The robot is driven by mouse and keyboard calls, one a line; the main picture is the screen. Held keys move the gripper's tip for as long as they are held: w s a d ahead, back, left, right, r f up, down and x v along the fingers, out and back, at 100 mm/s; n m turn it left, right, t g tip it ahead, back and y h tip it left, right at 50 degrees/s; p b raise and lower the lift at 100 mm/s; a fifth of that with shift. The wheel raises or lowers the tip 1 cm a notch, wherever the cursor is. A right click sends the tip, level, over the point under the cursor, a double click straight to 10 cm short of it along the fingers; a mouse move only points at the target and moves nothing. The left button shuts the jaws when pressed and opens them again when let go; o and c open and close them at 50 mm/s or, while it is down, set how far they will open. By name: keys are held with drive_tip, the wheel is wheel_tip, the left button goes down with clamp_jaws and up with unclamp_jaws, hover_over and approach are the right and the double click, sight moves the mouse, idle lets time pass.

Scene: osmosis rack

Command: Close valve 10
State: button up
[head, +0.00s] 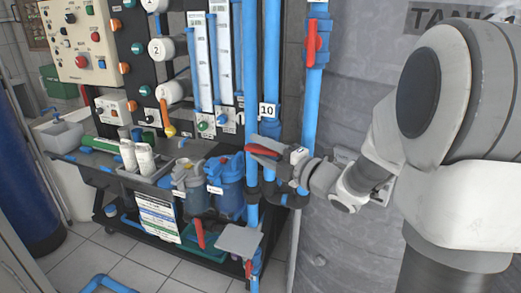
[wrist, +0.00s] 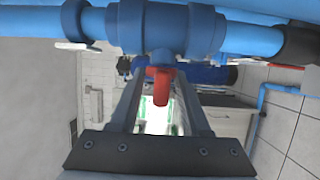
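The label "10" (head: 267,110) is on a blue vertical pipe in the middle of the head view. Just below it is a valve with a red handle (head: 262,149). In the wrist view the blue valve body (wrist: 165,28) lies across the top, and its red handle (wrist: 161,86) points toward the camera. My gripper (head: 272,153) is at this valve, reaching in from the right. In the wrist view my gripper's fingers (wrist: 158,75) stand on either side of the handle, with a gap visible on both sides. The fingers partly hide the valve in the head view.
Another red-handled valve (head: 312,42) is on the blue pipe to the upper right. A large grey tank (head: 355,250) stands behind my arm. Blue filter housings (head: 227,185) and a bench (head: 100,172) are to the left. Several blue pipes run close to my gripper.

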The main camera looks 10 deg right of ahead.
drive_tip(key=v, duration=1.7)
drive_tip(key=shift+s+p, duration=0.2)
drive_tip(key=shift+p, duration=0.25)
